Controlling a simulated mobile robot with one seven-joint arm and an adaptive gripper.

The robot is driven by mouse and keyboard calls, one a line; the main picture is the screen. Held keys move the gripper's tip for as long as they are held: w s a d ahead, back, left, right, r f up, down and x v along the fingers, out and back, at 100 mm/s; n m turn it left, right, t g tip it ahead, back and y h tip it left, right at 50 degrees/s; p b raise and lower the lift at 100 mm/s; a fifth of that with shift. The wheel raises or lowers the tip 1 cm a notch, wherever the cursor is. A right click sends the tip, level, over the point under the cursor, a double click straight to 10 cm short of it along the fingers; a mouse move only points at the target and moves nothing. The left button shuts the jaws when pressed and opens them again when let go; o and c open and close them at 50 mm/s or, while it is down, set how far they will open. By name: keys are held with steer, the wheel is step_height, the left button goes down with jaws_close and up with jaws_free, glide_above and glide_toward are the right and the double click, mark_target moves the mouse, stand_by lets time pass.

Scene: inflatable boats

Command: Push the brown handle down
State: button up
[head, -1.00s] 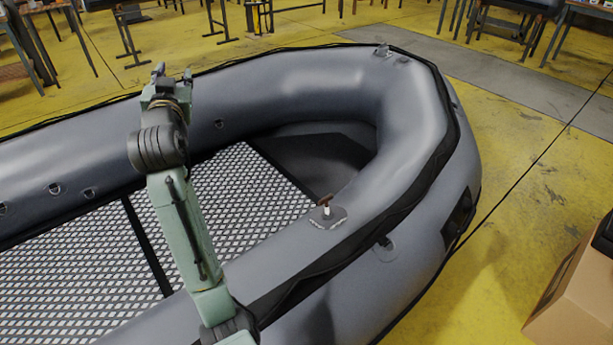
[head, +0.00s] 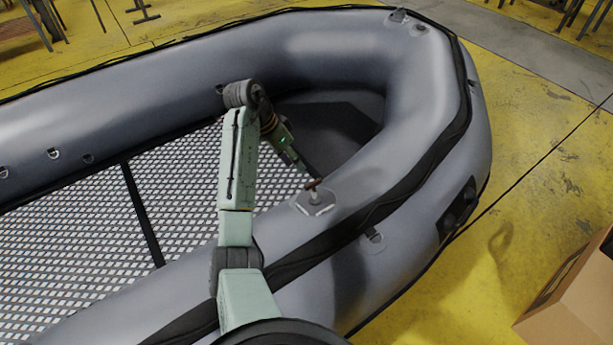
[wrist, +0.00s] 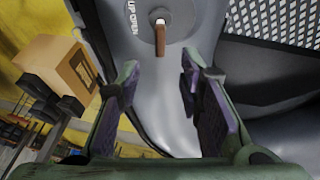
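The brown handle (head: 313,184) sits on a short white stem on a round grey base (head: 316,202) fixed to the boat's near tube. In the wrist view the brown handle (wrist: 160,40) shows near the top middle, beyond my fingertips, with part of the base's lettering visible. My gripper (wrist: 160,80) is open and empty, its two fingers apart with the grey tube between them. In the head view my gripper (head: 296,160) is just up and left of the handle, its fingertips small and hard to make out. I cannot tell whether it touches the handle.
The grey inflatable boat (head: 330,45) fills most of the head view, with a patterned floor (head: 80,240) inside. A cardboard box (head: 572,290) stands on the yellow floor at the right; it also shows in the wrist view (wrist: 62,65).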

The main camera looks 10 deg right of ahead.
mark_target(312, 183)
steer(key=x, duration=1)
steer(key=shift+d+f+p, duration=0.1)
steer(key=shift+f+p, duration=0.1)
steer(key=shift+p, duration=0.2)
jaws_close()
